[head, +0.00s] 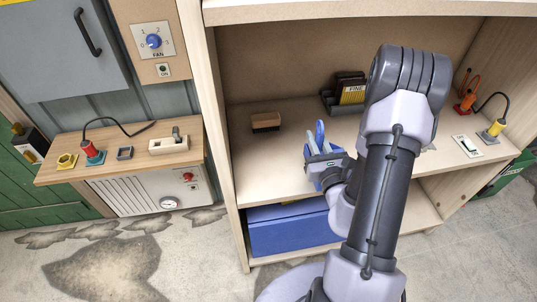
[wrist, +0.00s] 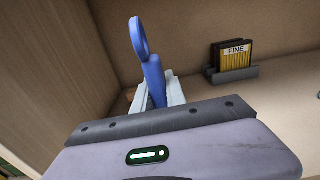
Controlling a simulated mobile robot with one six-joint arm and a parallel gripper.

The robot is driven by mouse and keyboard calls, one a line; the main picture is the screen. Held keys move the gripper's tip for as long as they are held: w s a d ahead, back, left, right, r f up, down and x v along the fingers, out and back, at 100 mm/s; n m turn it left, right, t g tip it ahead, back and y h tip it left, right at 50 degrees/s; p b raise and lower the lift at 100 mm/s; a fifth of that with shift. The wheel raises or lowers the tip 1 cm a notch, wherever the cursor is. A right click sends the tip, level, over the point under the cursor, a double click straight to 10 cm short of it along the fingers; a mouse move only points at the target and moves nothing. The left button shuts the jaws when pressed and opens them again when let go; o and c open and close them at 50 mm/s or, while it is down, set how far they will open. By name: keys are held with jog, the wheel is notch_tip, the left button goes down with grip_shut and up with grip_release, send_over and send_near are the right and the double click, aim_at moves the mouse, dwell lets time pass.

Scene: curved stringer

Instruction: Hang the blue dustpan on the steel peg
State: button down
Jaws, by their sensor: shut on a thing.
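The blue dustpan (head: 320,131) is in my gripper (head: 318,152), above the middle shelf. In the wrist view its blue handle (wrist: 153,75) stands up between the pale fingers of my gripper (wrist: 158,92), with a looped end at the top. The gripper is shut on the handle. The rest of the dustpan is mostly hidden behind the gripper; a little blue shows under it in the head view. I cannot make out the steel peg in either view.
On the shelf (head: 268,168) are a brown block (head: 266,121) and a dark holder with a card marked FINE (head: 352,95). Red and yellow cable-ended items stand at the right. A blue bin (head: 290,232) is below. A side bench (head: 120,160) stands left.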

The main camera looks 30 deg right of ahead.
jog(key=shift+s+d, duration=0.1)
jog(key=w+a+f+b, duration=0.2)
jog(key=w+a, duration=0.1)
jog(key=w, duration=0.4)
jog(key=w+a+f+b, duration=0.2)
jog(key=w+a+f, duration=0.1)
jog(key=w, duration=0.4)
jog(key=shift+w+a+b, duration=0.3)
jog(key=shift+w+b, duration=0.05)
jog(key=c, duration=1.4)
grip_release()
jog(key=shift+o, duration=0.2)
